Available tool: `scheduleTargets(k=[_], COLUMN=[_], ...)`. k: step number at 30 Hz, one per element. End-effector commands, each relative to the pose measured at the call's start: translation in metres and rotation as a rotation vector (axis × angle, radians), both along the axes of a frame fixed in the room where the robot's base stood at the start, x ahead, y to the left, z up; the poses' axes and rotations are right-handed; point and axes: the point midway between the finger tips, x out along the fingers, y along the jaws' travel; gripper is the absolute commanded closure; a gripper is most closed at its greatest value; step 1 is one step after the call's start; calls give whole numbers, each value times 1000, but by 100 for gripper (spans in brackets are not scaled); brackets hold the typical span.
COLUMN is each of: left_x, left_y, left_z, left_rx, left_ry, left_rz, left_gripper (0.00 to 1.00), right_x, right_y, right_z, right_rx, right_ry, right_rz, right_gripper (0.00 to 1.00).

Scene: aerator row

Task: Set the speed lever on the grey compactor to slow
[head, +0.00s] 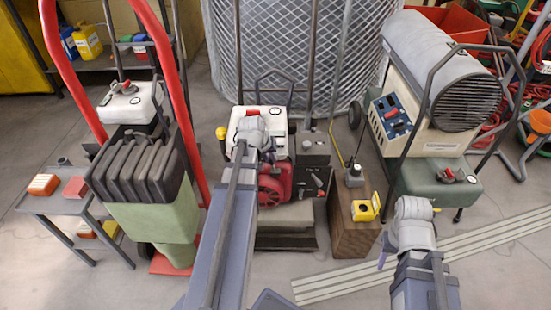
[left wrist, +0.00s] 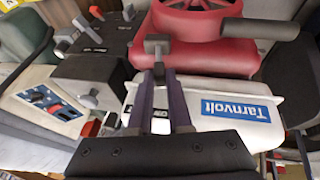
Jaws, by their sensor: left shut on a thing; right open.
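The compactor (head: 285,242) stands in the middle of the head view, with a grey base, a red engine (head: 272,192), a white tank (head: 238,118) and a dark control box (head: 314,150). In the left wrist view the white tank (left wrist: 205,112) reads "Tarnvolt". My left gripper (left wrist: 160,78) is shut on a small lever with a grey block-shaped end (left wrist: 157,45), beside the red engine cover. The lever's lower part and any speed marks are hidden. In the head view my left wrist covers the fingers. My right gripper (head: 385,255) is open and empty over the floor at right, its fingers partly hidden.
A wooden box (head: 352,228) with a yellow switch unit (head: 366,207) stands right of the compactor. A cream heater (head: 395,130) stands further right. A red hand truck (head: 172,70) is at left. A wire-mesh cage (head: 290,50) stands behind.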

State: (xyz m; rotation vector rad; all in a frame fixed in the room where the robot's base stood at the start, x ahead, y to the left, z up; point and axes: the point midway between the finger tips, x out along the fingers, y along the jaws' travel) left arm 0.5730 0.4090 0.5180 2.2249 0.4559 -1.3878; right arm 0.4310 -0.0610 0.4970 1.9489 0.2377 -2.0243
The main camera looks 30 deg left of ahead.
Motion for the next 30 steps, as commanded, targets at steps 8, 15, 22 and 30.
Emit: scheduleTargets(k=[8, 15, 22, 30], left_x=[-8, -10, -10, -10], left_y=[9, 12, 12, 12], left_z=[-7, -7, -6, -6], left_rx=[-120, -164, -172, -172], left_ry=[-67, -96, -101, -101], left_rz=[1, -2, -4, -4], left_gripper=[100, 100, 100, 80], right_x=[0, 0, 0, 0], right_y=[0, 1, 1, 1], right_z=[-14, -18, -18, -18], right_rx=[2, 2, 2, 2], right_ry=[0, 0, 0, 0], right_rz=[2, 3, 3, 3], right_gripper=[52, 52, 52, 52])
